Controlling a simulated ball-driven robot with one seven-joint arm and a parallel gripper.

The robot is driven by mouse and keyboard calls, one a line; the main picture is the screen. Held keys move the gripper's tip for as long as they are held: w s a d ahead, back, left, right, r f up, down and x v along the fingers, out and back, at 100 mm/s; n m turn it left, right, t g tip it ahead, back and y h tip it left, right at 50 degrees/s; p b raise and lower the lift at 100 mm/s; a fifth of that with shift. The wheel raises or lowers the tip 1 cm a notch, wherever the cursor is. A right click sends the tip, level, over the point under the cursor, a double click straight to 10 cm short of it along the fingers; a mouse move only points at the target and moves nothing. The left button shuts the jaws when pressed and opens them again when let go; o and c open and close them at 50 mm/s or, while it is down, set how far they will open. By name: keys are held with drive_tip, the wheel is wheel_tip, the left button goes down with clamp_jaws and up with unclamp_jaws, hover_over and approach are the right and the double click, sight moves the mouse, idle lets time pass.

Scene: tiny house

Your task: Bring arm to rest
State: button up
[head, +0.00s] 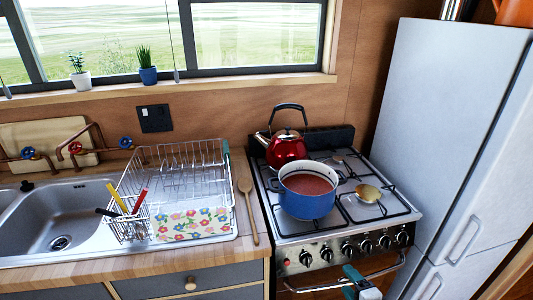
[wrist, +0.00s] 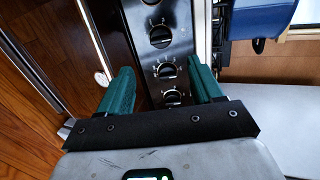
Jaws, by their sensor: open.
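My gripper (head: 356,277) shows at the bottom edge of the head view, in front of the stove's knob panel. In the wrist view my gripper (wrist: 160,86) has its two teal fingers spread apart, with nothing between them but the view of the panel. The knob panel (wrist: 147,24) with its black knobs lies beyond the fingertips. The rest of my arm is mostly out of view.
A blue pot (head: 306,205) with red contents and a red kettle (head: 287,148) stand on the stove (head: 343,222). The fridge (head: 442,120) stands close on the right. A dish rack (head: 181,176) and wooden spoon (head: 249,207) are left.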

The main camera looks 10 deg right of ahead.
drive_tip(key=s+a+r+n+g, duration=0.1)
drive_tip(key=s+n+g, duration=0.5)
drive_tip(key=s, duration=1)
drive_tip(key=s+a+n+g, duration=0.4)
drive_tip(key=s+n+g, duration=0.3)
drive_tip(key=s+n, duration=0.4)
drive_tip(key=s, duration=0.5)
drive_tip(key=shift+r+h, duration=0.35)
drive_tip(key=shift+h, duration=0.05)
